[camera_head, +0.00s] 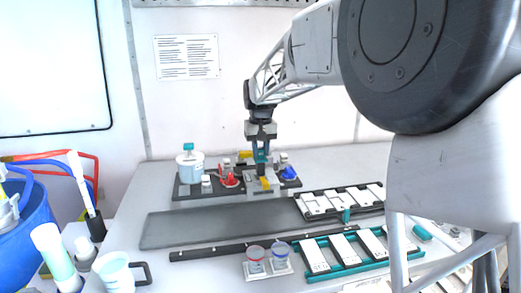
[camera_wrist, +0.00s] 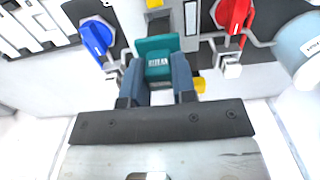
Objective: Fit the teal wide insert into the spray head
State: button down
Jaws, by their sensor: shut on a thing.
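My gripper (camera_head: 261,160) is over the dark base of the proportioner at the back of the table. It is shut on the teal wide insert (camera_wrist: 157,58), which sits between the dark blue fingers in the wrist view and carries a small label too blurred to read.
A red valve handle (camera_head: 229,179) and a blue one (camera_head: 290,173) flank the block closely. A white tank (camera_head: 190,168) stands at the left. A grey mat (camera_head: 200,226) in front is clear. Racks with white pieces (camera_head: 300,207) (camera_head: 373,265) lie at the right.

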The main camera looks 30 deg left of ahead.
jog(key=shift+f, duration=0.25)
dwell(0.3)
jog(key=shift+f, duration=0.65)
jog(key=shift+f, duration=0.15)
jog(key=shift+f, duration=2)
jog(key=shift+c, duration=2.3)
grip_release()
jog(key=shift+r, duration=0.15)
